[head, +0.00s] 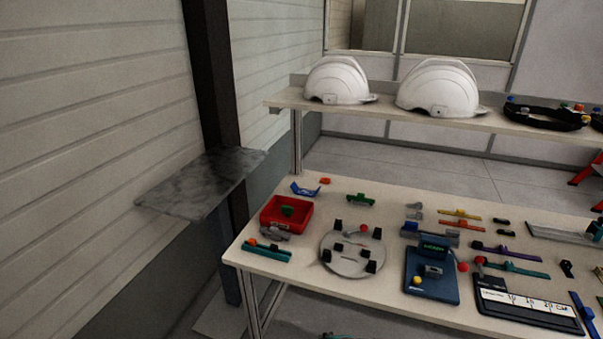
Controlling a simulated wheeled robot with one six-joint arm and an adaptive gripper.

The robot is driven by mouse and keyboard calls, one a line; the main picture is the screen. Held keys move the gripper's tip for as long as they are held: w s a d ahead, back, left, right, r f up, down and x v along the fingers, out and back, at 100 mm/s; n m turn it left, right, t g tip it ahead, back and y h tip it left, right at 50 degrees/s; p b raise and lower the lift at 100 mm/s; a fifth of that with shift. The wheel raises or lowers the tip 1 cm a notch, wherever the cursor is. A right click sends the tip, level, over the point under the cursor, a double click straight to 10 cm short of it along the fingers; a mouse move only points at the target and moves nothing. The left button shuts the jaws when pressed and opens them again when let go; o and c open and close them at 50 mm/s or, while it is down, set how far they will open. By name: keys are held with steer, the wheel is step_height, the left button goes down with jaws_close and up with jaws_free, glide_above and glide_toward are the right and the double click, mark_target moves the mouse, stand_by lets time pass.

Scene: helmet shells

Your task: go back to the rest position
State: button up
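My gripper is not in view in the head view, and no part of my arm can be made out. Two white helmet shells stand on the raised shelf (390,113) behind the workbench. The left shell (337,80) sits near the shelf's left end. The right shell (438,88) looks larger and sits a little to its right, apart from it.
The workbench (330,205) holds a red bin (287,213), a round grey plate (352,253) with black blocks, a dark blue fixture (431,275) and several small parts. A dark headband (545,116) lies on the shelf. A grey ledge (203,184) juts out left. Floor shows at bottom left.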

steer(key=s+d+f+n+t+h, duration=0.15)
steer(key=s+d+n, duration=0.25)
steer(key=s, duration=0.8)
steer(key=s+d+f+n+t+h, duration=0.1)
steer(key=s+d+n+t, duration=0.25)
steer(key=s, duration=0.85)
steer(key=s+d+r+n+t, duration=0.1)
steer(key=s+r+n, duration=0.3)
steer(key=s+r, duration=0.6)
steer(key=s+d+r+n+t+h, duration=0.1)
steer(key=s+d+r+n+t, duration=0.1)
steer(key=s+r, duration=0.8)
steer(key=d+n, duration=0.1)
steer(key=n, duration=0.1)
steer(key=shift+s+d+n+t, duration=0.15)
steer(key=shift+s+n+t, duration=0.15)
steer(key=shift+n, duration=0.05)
